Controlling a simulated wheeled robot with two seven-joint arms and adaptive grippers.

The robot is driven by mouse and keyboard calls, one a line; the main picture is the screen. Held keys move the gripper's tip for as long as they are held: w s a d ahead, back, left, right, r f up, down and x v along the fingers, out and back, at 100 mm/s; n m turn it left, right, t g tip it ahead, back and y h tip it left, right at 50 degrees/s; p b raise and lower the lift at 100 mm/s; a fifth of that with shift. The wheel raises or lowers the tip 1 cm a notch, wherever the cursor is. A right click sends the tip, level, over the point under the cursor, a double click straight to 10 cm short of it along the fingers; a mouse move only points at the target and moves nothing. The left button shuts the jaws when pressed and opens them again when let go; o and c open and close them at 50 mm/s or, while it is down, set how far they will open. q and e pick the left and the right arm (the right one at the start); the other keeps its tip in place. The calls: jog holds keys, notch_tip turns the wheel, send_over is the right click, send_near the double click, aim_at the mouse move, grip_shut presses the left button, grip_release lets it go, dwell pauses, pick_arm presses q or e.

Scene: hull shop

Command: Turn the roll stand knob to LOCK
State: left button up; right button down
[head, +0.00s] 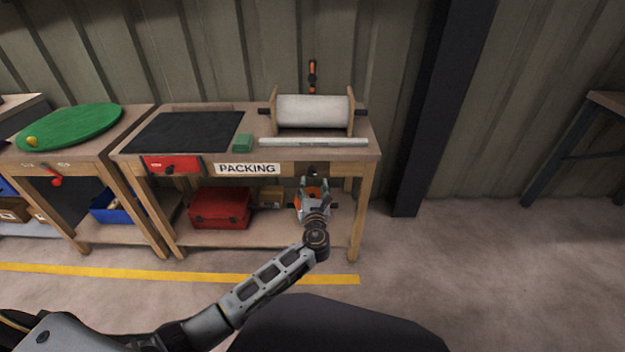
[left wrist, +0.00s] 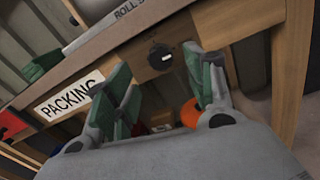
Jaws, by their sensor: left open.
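The knob (head: 313,170) is small, dark and round, on the front rail of the packing bench, below the roll stand (head: 353,116). In the left wrist view the knob (left wrist: 160,57) is black with a white mark, on a wooden plate whose lettering is too small to read. My left gripper (head: 316,184) is open and empty, just below and in front of the knob. Its green-padded fingers (left wrist: 165,82) are spread, with the knob beyond them and apart from them. My right gripper is not in view.
The packing bench holds a black mat (head: 180,132), a green block (head: 242,143) and a pale bar (head: 313,142). A red box (head: 220,208) and an orange object are on its lower shelf. A dark post (head: 432,110) stands to the right, with clear floor beyond.

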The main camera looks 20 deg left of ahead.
aim_at(312, 174)
pick_arm(q)
jog(key=shift+b+x, duration=0.9)
jog(key=shift+x, duration=2)
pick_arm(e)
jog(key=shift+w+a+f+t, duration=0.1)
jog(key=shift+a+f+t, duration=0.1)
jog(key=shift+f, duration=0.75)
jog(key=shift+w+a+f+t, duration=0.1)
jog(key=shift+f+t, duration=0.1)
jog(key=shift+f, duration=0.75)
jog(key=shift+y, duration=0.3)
pick_arm(q)
jog(key=c, duration=1)
